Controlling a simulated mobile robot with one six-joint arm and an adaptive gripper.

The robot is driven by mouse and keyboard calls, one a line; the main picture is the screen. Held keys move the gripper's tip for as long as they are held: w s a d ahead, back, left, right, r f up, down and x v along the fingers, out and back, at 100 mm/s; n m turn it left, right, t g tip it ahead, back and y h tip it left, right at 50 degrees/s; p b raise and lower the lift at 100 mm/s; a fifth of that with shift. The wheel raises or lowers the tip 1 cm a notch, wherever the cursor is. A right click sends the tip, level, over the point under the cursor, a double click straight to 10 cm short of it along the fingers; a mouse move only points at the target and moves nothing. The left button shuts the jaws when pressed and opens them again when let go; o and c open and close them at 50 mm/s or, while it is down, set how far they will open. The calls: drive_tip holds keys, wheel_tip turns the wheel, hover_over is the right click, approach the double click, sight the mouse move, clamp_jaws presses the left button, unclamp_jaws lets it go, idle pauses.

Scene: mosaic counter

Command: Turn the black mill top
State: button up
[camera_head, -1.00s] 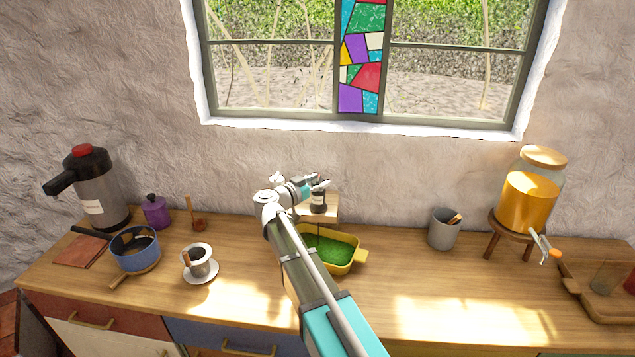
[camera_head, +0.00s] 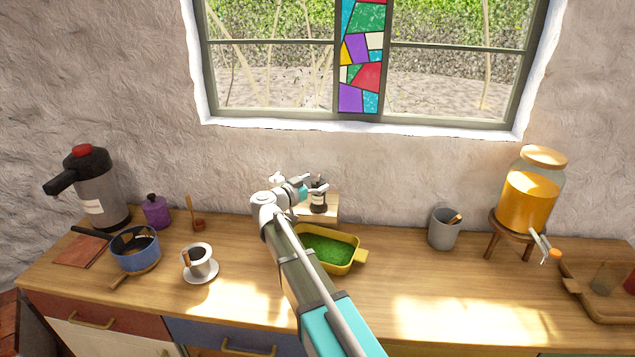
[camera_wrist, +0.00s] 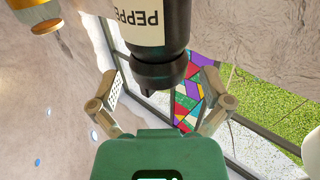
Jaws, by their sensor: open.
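The black mill (camera_head: 318,203), with a white label, stands on a small wooden stand (camera_head: 330,209) by the wall under the window. In the wrist view the mill (camera_wrist: 185,15) appears upside down, its label reading "PEPPE", and its black top (camera_wrist: 160,74) points down the picture. My gripper (camera_head: 313,183) is at the height of the mill's top. In the wrist view my gripper (camera_wrist: 162,100) is open, with one finger on each side of the top in the picture and visible gaps. I see no contact.
A white object (camera_head: 277,180) is close to my gripper's left, partly hidden. A yellow dish with green contents (camera_head: 358,256) is below my arm. A grey cup (camera_head: 444,232) and juice dispenser (camera_head: 528,202) stand right; a blue pot (camera_head: 135,257) and cup (camera_head: 200,262) stand left.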

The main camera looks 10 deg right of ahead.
drive_tip(key=v, duration=1.1)
idle(0.3)
